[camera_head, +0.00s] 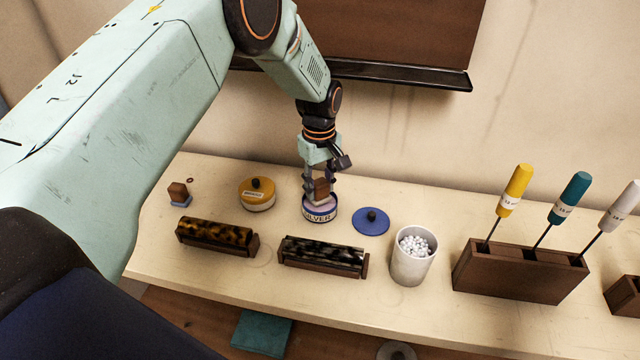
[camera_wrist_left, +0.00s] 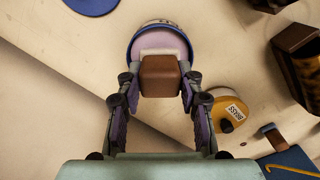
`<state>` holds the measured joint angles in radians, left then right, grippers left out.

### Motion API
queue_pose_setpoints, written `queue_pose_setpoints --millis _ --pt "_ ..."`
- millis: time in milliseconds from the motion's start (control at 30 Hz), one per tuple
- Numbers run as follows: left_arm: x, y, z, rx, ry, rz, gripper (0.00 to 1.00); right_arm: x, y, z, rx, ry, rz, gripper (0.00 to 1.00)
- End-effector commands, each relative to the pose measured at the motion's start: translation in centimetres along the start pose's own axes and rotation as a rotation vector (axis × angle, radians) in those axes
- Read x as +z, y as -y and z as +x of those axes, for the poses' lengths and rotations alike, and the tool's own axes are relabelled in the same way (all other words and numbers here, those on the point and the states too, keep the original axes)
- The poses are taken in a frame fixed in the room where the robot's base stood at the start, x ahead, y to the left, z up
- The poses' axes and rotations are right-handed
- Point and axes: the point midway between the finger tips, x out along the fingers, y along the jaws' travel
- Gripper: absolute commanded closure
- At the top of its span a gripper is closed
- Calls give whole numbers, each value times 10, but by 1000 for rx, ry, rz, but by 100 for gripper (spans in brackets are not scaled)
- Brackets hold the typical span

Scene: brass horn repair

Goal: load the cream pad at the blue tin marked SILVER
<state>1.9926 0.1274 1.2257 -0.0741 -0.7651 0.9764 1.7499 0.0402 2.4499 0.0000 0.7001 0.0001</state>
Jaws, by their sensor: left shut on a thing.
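My left gripper (camera_head: 320,184) is shut on the wooden block of the cream pad (camera_wrist_left: 158,52). The block (camera_wrist_left: 160,77) sits between the fingers, with the cream edge showing beyond it. In the head view the pad is low over the open blue tin marked SILVER (camera_head: 320,214). The tin (camera_wrist_left: 135,48) holds pale lilac paste, and the pad overlaps it in the wrist view. I cannot tell whether the pad touches the paste. The tin's blue lid (camera_head: 370,221) lies on the bench to its right. My right gripper is not in view.
A yellow lidded tin (camera_head: 257,194) and a blue-bottomed block pad (camera_head: 179,194) stand left. Two dark wooden holders with mottled rolls (camera_head: 216,236) (camera_head: 323,256) lie in front. A white cup of beads (camera_head: 412,257) and a screwdriver rack (camera_head: 519,271) stand right.

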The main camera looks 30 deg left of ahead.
Motion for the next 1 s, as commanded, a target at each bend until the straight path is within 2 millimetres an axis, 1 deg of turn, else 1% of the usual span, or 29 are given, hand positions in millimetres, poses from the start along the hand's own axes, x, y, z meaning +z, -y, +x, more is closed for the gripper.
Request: queue_pose_setpoints --millis 1000 --pt "0 0 9 0 0 0 88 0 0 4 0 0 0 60"
